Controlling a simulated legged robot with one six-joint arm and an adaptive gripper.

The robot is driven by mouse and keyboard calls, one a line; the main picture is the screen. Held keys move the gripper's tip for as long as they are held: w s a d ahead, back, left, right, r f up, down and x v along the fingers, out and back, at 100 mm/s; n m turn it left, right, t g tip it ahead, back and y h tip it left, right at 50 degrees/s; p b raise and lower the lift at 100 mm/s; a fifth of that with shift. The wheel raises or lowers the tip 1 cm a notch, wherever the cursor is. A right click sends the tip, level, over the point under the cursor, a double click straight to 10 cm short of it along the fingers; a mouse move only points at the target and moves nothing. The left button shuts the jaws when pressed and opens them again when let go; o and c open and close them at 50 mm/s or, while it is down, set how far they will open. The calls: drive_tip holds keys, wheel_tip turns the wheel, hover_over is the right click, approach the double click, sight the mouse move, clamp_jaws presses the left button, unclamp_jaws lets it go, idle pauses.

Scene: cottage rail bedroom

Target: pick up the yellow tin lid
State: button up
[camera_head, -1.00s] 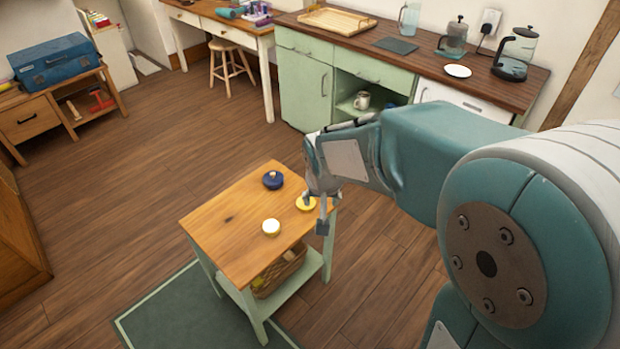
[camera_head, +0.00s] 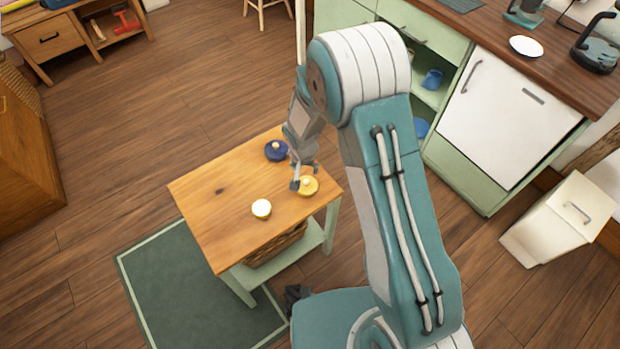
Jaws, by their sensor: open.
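The yellow tin lid (camera_head: 309,187) lies near the right end of the small wooden-topped table (camera_head: 225,211). It is round with a pale knob. My gripper (camera_head: 304,180) is open and points down at the yellow lid, with its fingers around or just beside the knob; I cannot tell whether they touch it. One finger hides part of the lid's left side. A dark blue lid (camera_head: 276,151) lies behind, close to my gripper. A white-topped lid with a yellowish edge (camera_head: 262,208) lies nearer the table's front.
A wicker basket (camera_head: 277,247) sits on the table's lower shelf. A green rug (camera_head: 190,285) lies at the front left. Green cabinets with a dark worktop (camera_head: 480,30) stand behind right. A cream bin (camera_head: 558,219) stands at the right. The table's left part is clear.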

hover_over(307, 181)
drive_tip(key=s+a, duration=0.1)
wheel_tip(307, 181, down, 4)
drive_tip(key=shift+f, duration=0.1)
drive_tip(key=shift+w+d+f, duration=0.1)
drive_tip(key=shift+d+f, duration=0.3)
drive_tip(key=shift+d, duration=0.1)
drive_tip(key=f, duration=0.4)
drive_tip(key=shift+w+f, duration=0.2)
drive_tip(key=shift+w, duration=0.2)
drive_tip(key=shift+w+a+f, duration=0.1)
drive_tip(key=shift+a+f, duration=0.15)
drive_tip(key=shift+a, duration=0.05)
drive_tip(key=shift+d, duration=0.15)
drive_tip(key=shift+c, duration=0.9)
drive_tip(key=shift+d, duration=0.15)
clamp_jaws()
